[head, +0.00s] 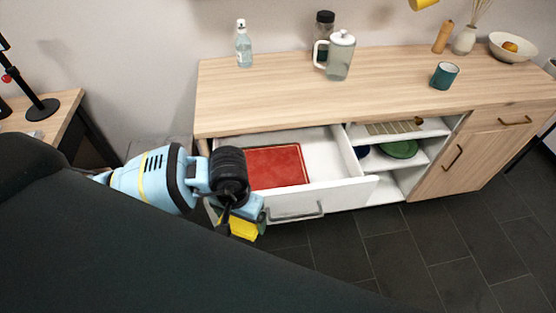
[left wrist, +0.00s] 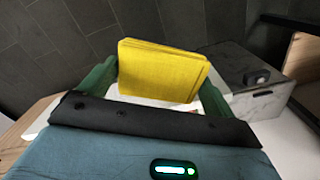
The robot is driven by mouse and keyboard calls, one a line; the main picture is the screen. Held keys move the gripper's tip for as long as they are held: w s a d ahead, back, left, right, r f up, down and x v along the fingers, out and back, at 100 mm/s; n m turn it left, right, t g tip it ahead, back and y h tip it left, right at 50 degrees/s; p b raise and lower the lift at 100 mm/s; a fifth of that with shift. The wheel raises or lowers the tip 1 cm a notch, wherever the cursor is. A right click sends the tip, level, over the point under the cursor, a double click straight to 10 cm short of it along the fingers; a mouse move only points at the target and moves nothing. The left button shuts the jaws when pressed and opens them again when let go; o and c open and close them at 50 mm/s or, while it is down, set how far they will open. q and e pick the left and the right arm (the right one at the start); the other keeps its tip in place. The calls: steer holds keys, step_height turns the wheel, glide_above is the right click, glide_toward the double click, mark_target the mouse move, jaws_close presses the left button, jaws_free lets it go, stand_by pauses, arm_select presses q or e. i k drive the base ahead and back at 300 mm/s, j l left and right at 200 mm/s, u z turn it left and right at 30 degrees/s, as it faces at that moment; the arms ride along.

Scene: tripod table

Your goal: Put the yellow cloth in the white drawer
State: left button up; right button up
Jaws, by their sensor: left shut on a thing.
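The yellow cloth (head: 242,228) is folded into a flat, thick square. It hangs in my left gripper (head: 243,211), in front of the left end of the cabinet and outside the drawer in the head view. The left wrist view shows the cloth (left wrist: 160,72) between the two green fingers, which are shut on it. The white drawer (head: 342,192) is pulled open, with a grey handle on its front. A flat red item (head: 277,166) lies inside it, with bare white floor beside it. My arm hides the drawer's left end. My right gripper is not in view.
The wooden cabinet top (head: 290,96) holds a spray bottle (head: 243,47), a pitcher (head: 340,56) and a teal cup (head: 444,75). Open shelves right of the drawer hold a green plate (head: 399,149). A grey marbled box (left wrist: 262,100) shows in the left wrist view. Dark floor (head: 430,240) is clear.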

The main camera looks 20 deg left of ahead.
mark_target(325, 173)
steer(key=i+l+u, duration=0.1)
steer(key=u, duration=0.9)
steer(key=l+u, duration=0.85)
steer(key=l, duration=0.25)
steer(key=k+l+u, duration=0.1)
steer(key=l, duration=0.3)
steer(key=k+l+u, duration=0.15)
steer(key=l, duration=0.25)
steer(key=l+u, duration=0.15)
steer(key=l, duration=0.2)
steer(key=k+l, duration=0.1)
steer(key=l, duration=0.25)
steer(key=k+l, duration=0.1)
steer(key=l, duration=0.25)
steer(key=k+l, duration=0.1)
steer(key=l, duration=0.25)
steer(key=k+l, duration=0.15)
steer(key=l, duration=0.2)
